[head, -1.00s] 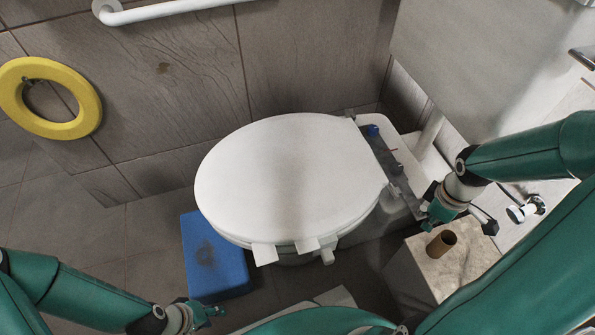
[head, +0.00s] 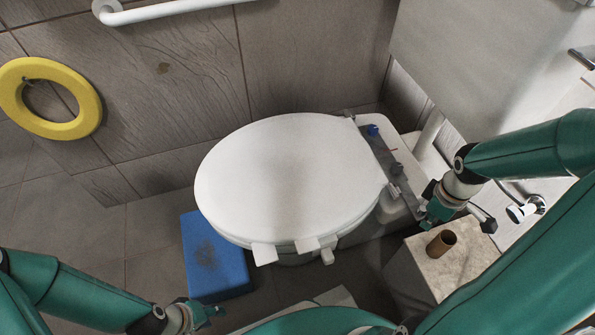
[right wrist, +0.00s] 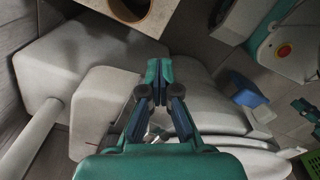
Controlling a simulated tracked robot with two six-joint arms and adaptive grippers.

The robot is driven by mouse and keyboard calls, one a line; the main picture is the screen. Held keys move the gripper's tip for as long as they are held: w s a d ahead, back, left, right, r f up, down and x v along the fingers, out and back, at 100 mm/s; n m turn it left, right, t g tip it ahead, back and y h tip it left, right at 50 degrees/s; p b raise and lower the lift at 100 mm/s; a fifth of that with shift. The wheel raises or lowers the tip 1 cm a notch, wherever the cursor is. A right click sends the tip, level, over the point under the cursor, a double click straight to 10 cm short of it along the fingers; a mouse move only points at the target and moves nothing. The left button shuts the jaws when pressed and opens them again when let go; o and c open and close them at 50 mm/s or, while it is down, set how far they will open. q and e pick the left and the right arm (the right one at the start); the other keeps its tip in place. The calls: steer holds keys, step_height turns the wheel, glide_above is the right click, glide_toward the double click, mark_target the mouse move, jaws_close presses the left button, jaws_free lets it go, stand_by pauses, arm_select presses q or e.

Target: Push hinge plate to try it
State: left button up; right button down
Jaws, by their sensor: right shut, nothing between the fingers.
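The hinge plate (head: 385,157) is a grey metal strip along the rear of the white toilet lid (head: 290,180), with two dark blue knobs on it. The lid is down. My right gripper (head: 424,216) is beside the plate's near end in the head view; I cannot tell whether it touches it. In the right wrist view its fingers (right wrist: 158,72) are together and empty, in front of the white toilet parts. I cannot make out the plate in that view. My left gripper (head: 214,311) is low in the head view, away from the toilet; its fingers are too small to read.
A stone-topped box (head: 460,268) with a brown cardboard tube (head: 441,243) stands close below my right gripper. A blue block (head: 213,260) lies on the floor left of the toilet. A yellow ring (head: 85,120) and a white rail (head: 165,10) are on the wall.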

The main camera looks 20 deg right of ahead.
steer(key=shift+w, duration=0.1)
steer(key=shift+s+a, duration=0.1)
steer(key=shift+s, duration=0.9)
step_height(320, 180, up, 9)
steer(key=p, duration=0.8)
steer(key=shift+p, duration=0.35)
steer(key=shift+s, duration=0.1)
